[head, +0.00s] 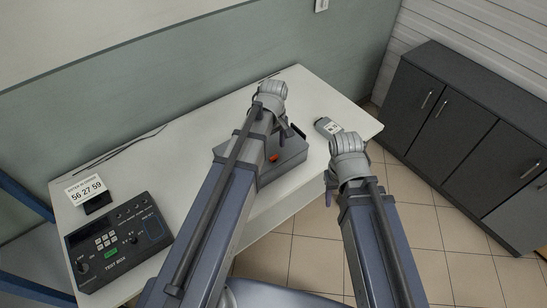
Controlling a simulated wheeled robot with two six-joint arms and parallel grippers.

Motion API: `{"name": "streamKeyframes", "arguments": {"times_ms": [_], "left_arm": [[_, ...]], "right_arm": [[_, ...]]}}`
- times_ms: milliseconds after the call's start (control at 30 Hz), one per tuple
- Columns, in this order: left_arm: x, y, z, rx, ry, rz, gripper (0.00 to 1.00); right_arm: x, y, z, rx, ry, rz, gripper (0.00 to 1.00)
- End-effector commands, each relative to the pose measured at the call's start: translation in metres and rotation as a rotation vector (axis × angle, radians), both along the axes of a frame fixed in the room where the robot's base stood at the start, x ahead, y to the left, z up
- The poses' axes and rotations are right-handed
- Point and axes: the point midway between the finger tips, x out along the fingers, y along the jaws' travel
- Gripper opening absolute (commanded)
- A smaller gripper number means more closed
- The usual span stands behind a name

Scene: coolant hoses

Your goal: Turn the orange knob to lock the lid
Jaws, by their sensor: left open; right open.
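The orange knob (273,158) shows as a small orange-red spot on top of a grey box (290,163) on the white table. My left arm crosses over the box and hides its left part and much of its top. My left gripper (287,134) hangs over the far part of the box, beyond the knob, and looks apart from the knob. It is open, with its fingers partly hidden. My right gripper (329,190) is open and empty, pointing down off the table's front right edge. I cannot tell from this view whether the lid is fully closed.
A handheld grey device (327,126) lies on the table right of the box. The table (180,150) is bare between display and box. Dark cabinets (455,130) stand at the right.

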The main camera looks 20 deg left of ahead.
Motion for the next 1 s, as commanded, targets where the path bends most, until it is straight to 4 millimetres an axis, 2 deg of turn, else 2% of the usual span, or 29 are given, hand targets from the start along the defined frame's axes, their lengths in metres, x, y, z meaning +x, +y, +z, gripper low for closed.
{"name": "streamKeyframes", "arguments": {"times_ms": [33, 300, 667, 1000], "left_arm": [[0.0, 0.0, -0.014, 0.0, 0.0, 0.0, 0.72], [0.0, 0.0, -0.042, 0.0, 0.0, 0.0, 0.72], [0.0, 0.0, -0.043, 0.0, 0.0, -0.001, 0.72], [0.0, 0.0, -0.043, 0.0, 0.0, 0.0, 0.34]], "right_arm": [[0.0, 0.0, -0.014, 0.0, 0.0, 0.0, 0.5], [0.0, 0.0, -0.042, 0.0, 0.0, 0.0, 0.5], [0.0, 0.0, -0.043, 0.0, 0.0, 0.0, 0.5], [0.0, 0.0, -0.043, 0.0, 0.0, 0.0, 0.5]]}}
